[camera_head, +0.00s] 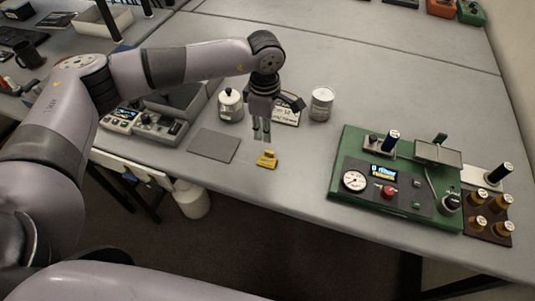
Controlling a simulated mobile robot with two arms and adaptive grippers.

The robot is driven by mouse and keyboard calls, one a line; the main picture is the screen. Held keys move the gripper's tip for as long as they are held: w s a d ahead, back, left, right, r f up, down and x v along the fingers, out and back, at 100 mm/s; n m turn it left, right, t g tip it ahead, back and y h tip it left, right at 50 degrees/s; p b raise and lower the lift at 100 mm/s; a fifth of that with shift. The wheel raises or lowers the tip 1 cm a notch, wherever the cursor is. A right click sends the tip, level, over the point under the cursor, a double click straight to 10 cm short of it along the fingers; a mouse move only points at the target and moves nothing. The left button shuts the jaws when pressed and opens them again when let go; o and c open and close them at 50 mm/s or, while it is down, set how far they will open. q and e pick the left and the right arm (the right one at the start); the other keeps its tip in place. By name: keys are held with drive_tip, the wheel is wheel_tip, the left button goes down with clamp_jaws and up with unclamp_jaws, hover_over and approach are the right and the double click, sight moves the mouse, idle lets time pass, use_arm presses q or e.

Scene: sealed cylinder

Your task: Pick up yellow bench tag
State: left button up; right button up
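The yellow bench tag (266,159) lies on the grey table near its front edge, in the middle of the head view. My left gripper (262,133) points down just above and behind the tag, slightly to its left, and looks apart from it. Its two fingertips are close together with a narrow dark gap between them; I see nothing held, but the opening is too small to judge. My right gripper is not in view.
A grey mat (214,145) lies left of the tag. A lidded pot (230,104), a sign (287,109) and a white can (321,104) stand behind. A green instrument panel (346,199) is to the right, beside a rack of brown-and-white capped bottles (479,222).

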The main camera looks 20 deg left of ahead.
sight(266, 151)
use_arm(q)
wheel_tip(266, 151, down, 3)
drive_tip(key=shift+w+f+p, duration=0.15)
drive_tip(key=shift+f+p, duration=0.05)
drive_tip(key=shift+p, duration=0.2)
drive_tip(key=shift+f, duration=0.15)
wheel_tip(266, 151, down, 4)
drive_tip(key=p, duration=0.3)
drive_tip(key=shift+d+f, duration=0.1)
drive_tip(key=shift+f, duration=0.4)
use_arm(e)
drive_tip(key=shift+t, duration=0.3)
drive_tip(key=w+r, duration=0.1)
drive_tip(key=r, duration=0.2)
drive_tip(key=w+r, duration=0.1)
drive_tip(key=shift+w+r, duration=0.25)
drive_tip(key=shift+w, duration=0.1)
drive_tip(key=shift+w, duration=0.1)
use_arm(q)
clamp_jaws()
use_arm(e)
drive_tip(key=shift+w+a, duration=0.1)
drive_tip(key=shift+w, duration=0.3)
